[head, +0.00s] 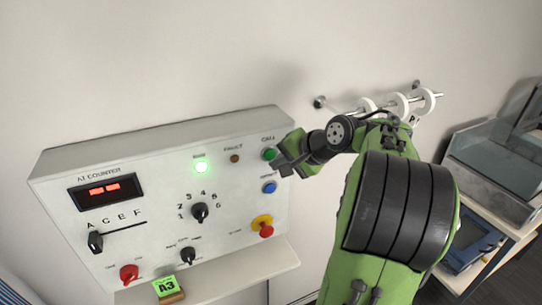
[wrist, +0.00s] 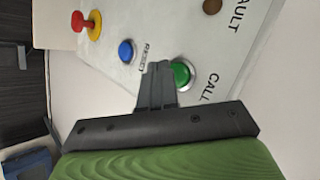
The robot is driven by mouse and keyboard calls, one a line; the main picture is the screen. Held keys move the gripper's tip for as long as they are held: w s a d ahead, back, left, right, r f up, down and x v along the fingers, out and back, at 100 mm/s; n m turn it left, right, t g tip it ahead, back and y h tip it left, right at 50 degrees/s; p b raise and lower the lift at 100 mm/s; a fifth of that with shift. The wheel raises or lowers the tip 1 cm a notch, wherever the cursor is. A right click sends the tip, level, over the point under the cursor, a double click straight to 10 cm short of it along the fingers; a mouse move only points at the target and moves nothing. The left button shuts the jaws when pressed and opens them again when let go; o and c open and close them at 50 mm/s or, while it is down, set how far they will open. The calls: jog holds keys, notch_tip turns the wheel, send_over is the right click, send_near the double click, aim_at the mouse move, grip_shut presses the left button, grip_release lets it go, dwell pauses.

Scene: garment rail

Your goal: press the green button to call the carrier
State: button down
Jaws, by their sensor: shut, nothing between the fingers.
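The green button (head: 270,153) labelled CALL is at the top right of the control panel (head: 150,160) in the head view. In the wrist view the green button (wrist: 181,74) has a metal ring and is partly covered on its left by my fingers. My gripper (head: 279,166) is shut and empty, its fingertips right by the green button, a little below it in the head view. It also shows in the wrist view (wrist: 158,70), beside the button. I cannot tell whether the fingertips touch the button.
A blue RESET button (head: 269,187) sits below the green one, and a red stop knob (head: 265,229) on yellow lower still. A lit green lamp (head: 201,167) and a brown FAULT lamp (head: 234,158) are to the left. A rail with white rings (head: 402,104) is at right.

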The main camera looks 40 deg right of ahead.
jog(key=shift+s+a, duration=0.25)
jog(key=shift+s, duration=0.55)
jog(key=shift+s+a, duration=0.2)
jog(key=shift+s, duration=0.65)
jog(key=shift+s+a, duration=0.25)
jog(key=shift+s, duration=0.55)
jog(key=shift+w, duration=0.1)
jog(key=a+f+n+g+b, duration=0.1)
jog(key=a+n, duration=0.2)
jog(key=a, duration=0.4)
jog(key=a+f+n+g, duration=0.1)
jog(key=a+n+g, duration=0.15)
jog(key=a, duration=0.55)
jog(key=s+a+f+n, duration=0.2)
jog(key=s+a+n, duration=0.2)
jog(key=s, duration=0.2)
jog(key=s+a+f+n+h+b, duration=0.1)
jog(key=s+a+f+n, duration=0.2)
jog(key=s, duration=0.4)
jog(key=shift+s+a+n+g, duration=0.3)
jog(key=shift+a+n+g, duration=0.05)
jog(key=shift+n, duration=0.5)
dwell(1.5)
